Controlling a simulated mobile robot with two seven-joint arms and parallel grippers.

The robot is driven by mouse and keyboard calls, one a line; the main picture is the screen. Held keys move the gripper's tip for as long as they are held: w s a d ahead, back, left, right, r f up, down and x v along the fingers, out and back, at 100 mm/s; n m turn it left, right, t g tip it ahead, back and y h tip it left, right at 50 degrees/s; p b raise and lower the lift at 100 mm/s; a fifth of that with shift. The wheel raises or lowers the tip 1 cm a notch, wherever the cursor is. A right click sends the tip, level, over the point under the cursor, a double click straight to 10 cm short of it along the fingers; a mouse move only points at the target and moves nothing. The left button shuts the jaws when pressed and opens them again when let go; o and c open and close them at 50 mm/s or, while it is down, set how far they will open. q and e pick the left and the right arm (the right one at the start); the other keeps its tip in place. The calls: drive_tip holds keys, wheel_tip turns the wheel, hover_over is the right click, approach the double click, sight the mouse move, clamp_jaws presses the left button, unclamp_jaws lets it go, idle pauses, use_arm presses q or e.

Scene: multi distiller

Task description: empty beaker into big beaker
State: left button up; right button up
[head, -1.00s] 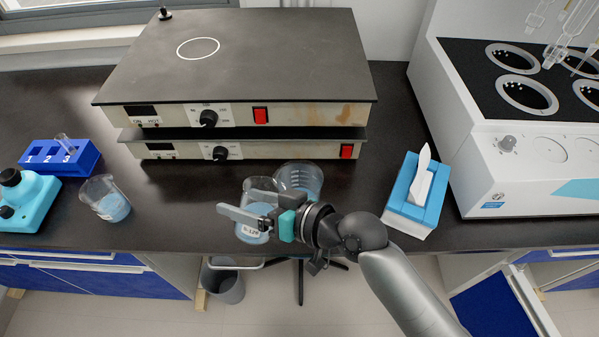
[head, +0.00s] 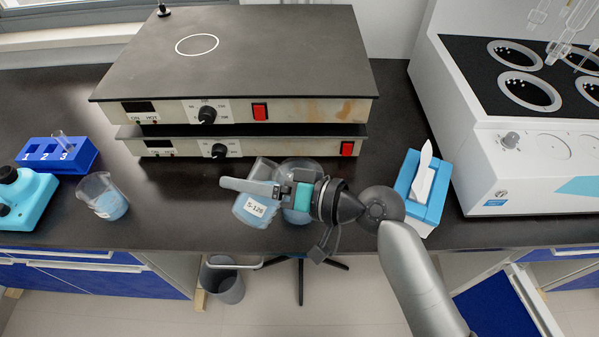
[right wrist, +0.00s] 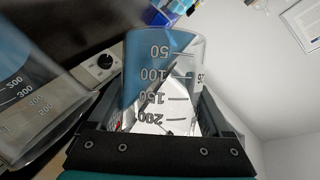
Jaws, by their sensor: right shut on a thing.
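My right gripper (head: 252,188) is shut on a small labelled beaker (head: 248,210) of blue liquid. The beaker is tilted and held just left of the big beaker. In the right wrist view the held beaker (right wrist: 165,85) is between the fingers, with marks from 50 to 200 and blue liquid lying slanted. The big beaker (head: 299,215) stands behind my gripper, largely hidden by it, with blue liquid low inside. It also shows in the right wrist view (right wrist: 35,95) at the left. My left gripper is not in view.
Another beaker (head: 104,197) with blue liquid stands at the left, by a blue numbered rack (head: 80,158) and a turquoise device (head: 22,200). Stacked hot plates (head: 240,60) stand behind. A tissue box (head: 432,203) and a white machine (head: 530,160) are at the right. The bench's front edge is near.

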sight(262, 164)
drive_tip(key=shift+r+m+y, duration=0.6)
drive_tip(key=shift+r+m, duration=0.05)
drive_tip(key=shift+m, duration=0.25)
drive_tip(key=shift+w+d+f+m+y+b, duration=0.15)
drive_tip(key=shift+f+m+y+b, duration=0.25)
drive_tip(key=shift+m, duration=0.3)
drive_tip(key=shift+w+r, duration=0.1)
drive_tip(key=shift+r, duration=0.05)
drive_tip(key=shift+w+d+r, duration=0.1)
drive_tip(key=shift+w+d, duration=0.05)
drive_tip(key=shift+w, duration=0.05)
drive_tip(key=shift+w+d+r+m+g, duration=0.3)
drive_tip(key=shift+w+d+m, duration=0.15)
drive_tip(key=shift+m, duration=0.25)
drive_tip(key=shift+w+d+r+m+y+p, duration=0.15)
drive_tip(key=shift+r+m+y, duration=0.2)
drive_tip(key=shift+m, duration=0.15)
drive_tip(key=shift+w+d+r+m+y+p, duration=0.1)
drive_tip(key=shift+w+r+m+y+p, duration=0.1)
drive_tip(key=shift+m+y, duration=0.25)
